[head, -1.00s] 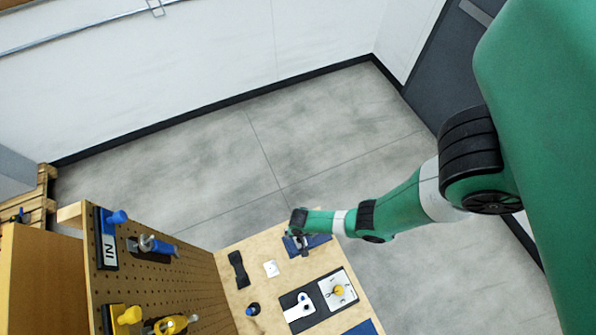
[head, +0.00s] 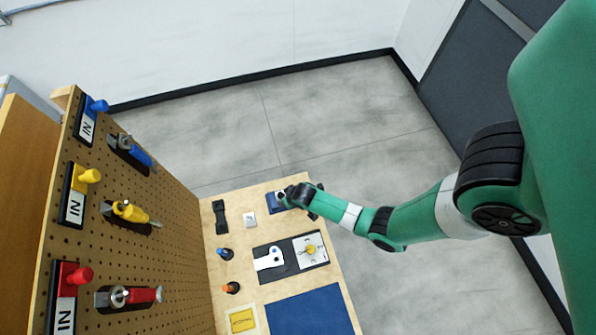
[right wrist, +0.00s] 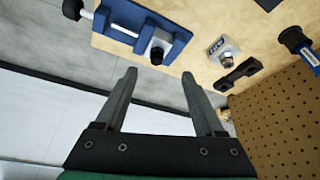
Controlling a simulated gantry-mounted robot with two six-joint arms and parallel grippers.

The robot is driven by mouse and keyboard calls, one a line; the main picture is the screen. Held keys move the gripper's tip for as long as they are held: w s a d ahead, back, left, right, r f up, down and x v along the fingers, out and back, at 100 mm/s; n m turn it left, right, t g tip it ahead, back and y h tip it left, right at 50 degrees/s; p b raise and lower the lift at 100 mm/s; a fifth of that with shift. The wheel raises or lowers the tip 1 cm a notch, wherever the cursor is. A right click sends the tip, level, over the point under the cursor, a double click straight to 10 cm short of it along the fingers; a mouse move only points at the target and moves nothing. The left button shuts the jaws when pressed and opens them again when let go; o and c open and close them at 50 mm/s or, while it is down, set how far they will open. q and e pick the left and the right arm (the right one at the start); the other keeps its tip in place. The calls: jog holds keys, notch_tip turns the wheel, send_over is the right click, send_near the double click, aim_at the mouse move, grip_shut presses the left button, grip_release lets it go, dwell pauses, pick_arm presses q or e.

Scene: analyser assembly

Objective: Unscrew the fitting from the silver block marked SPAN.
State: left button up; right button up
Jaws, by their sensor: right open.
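A blue vise (right wrist: 140,22) stands on the wooden bench, and a silver block (right wrist: 157,40) with a dark fitting (right wrist: 157,55) on its end sits at it. A second small silver block (right wrist: 222,47) stands on the bench beside it, with dark lettering too small to read and a dark-tipped fitting. In the head view the vise (head: 275,203) is partly behind my right gripper (head: 292,194), and the second block (head: 249,219) is left of it. My right gripper (right wrist: 159,74) is open and empty, its tips apart from the vise's fitting. My left gripper is out of view.
A pegboard (head: 150,230) with coloured tools and IN labels rises at the left. A black holder (head: 221,216), a dark panel with a white plate (head: 268,259), small bottles (head: 226,254) and a blue mat (head: 310,312) lie on the bench.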

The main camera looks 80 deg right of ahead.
aim_at(282, 195)
jog(key=b+x, duration=0.2)
jog(key=x, duration=0.1)
jog(key=b+x, duration=0.3)
jog(key=x, duration=0.1)
jog(key=d+b+x, duration=0.1)
jog(key=b+x, duration=0.1)
jog(key=x, duration=0.2)
jog(key=shift+w+r+b, duration=0.1)
jog(key=shift+r+b, duration=0.1)
jog(key=shift+b, duration=0.15)
jog(key=shift+w+d+f+b, duration=0.2)
jog(key=shift+w+f+b, duration=0.1)
jog(key=shift+f, duration=0.3)
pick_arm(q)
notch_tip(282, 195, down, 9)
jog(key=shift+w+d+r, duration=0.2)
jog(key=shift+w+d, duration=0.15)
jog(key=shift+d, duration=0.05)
pick_arm(e)
jog(key=shift+s, duration=0.1)
grip_shut()
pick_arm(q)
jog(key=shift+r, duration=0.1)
pick_arm(e)
jog(key=shift+r, duration=0.1)
